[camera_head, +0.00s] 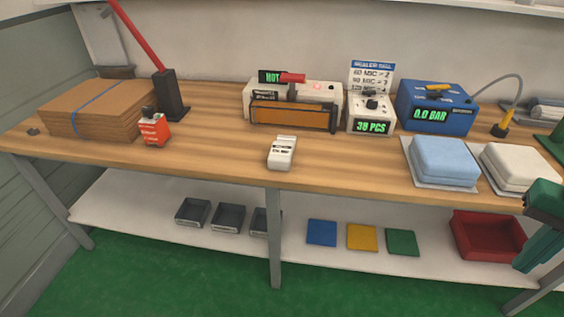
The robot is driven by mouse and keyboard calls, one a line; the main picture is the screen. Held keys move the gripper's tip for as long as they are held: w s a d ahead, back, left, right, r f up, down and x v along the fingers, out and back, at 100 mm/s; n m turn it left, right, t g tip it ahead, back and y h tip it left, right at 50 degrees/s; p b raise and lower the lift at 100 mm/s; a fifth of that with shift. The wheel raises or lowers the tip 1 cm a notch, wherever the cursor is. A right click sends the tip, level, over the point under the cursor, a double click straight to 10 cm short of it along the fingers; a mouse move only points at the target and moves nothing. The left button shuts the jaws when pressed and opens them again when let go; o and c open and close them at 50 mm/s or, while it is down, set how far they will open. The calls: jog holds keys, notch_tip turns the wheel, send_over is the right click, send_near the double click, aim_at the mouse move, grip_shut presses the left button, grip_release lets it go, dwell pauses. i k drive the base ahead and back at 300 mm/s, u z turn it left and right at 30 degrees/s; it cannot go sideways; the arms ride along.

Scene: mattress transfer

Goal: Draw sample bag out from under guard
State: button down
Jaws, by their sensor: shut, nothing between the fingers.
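A small white packet with dark print, apparently the sample bag (282,153), lies on the bench in front of the sealer. Its far end is close to the lower edge of the amber guard (290,117); I cannot tell whether any of it is under the guard. The guard spans the front of the white sealer (256,90), which has a red handle and a green "HOT" sign. My gripper (523,266) is at the far right, partly cut off by the picture edge. It is shut and empty, well away from the packet.
Light blue (445,158) and white (515,165) folded pads lie at the right. A counter (371,115) and blue pump box (435,107) stand behind. Cardboard (95,110), a red-labelled item (154,129) and a red-levered post (171,97) are left. Bench around the packet is clear.

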aim_at(280, 157)
jog(key=i, duration=0.9)
